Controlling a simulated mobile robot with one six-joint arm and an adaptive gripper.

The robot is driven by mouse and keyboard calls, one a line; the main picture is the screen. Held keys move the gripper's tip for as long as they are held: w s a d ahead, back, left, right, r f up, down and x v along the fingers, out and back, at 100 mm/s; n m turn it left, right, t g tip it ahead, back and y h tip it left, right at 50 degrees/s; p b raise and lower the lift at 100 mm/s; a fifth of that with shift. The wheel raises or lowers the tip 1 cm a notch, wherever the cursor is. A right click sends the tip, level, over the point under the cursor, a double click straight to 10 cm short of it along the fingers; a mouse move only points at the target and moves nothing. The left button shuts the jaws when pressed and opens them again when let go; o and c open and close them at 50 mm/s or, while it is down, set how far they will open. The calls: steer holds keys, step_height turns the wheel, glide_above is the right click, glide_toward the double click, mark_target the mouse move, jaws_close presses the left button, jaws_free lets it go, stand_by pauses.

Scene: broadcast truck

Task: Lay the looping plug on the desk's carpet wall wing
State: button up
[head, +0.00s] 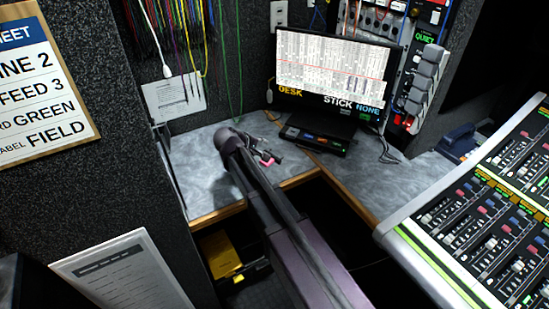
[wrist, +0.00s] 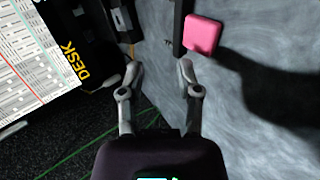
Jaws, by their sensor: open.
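My gripper (wrist: 159,66) is open, with nothing between its fingers in the wrist view. In the head view it is low over the grey left wing of the desk (head: 205,150), by the carpet wall (head: 75,185), partly hidden by my arm. A white plug (head: 167,71) hangs on a white cable against the wall at the upper left. A small pale plug-like piece (head: 270,96) with a thin orange cord is left of the monitor. I cannot tell which is the looping plug. A pink block (wrist: 203,33) lies on the desk beside a dark bar (wrist: 180,25), right of the fingers.
The monitor (head: 331,72) stands on the desk's back corner, with a black box (head: 315,141) in front. A mixing console (head: 490,210) fills the right. Coloured cables (head: 190,25) hang at the upper left. The left wing's grey top has bare room.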

steer(key=shift+r, duration=0.1)
step_height(320, 180, up, 8)
steer(key=s+a+p, duration=0.1)
steer(key=p, duration=0.7)
steer(key=shift+s+a, duration=0.15)
steer(key=shift+s, duration=0.25)
steer(key=s+d+m+g+y+p, duration=0.1)
steer(key=s+d+m+g+p, duration=0.15)
steer(key=d, duration=0.65)
steer(key=s+d+m+g+p, duration=0.2)
steer(key=s+d+m+p, duration=0.15)
steer(key=d, duration=0.45)
steer(key=s+d+r+m+g+y+p, duration=0.1)
steer(key=s+d+m+y+p, duration=0.1)
steer(key=s+d, duration=0.4)
steer(key=s+d+r+m+g+y+p, duration=0.2)
steer(key=s+d+y, duration=0.1)
steer(key=s+d, duration=0.2)
steer(key=shift+s+d+r+m, duration=0.3)
steer(key=shift+s+d, duration=0.05)
steer(key=shift+s, duration=0.8)
steer(key=shift+g, duration=0.25)
stand_by(2.1)
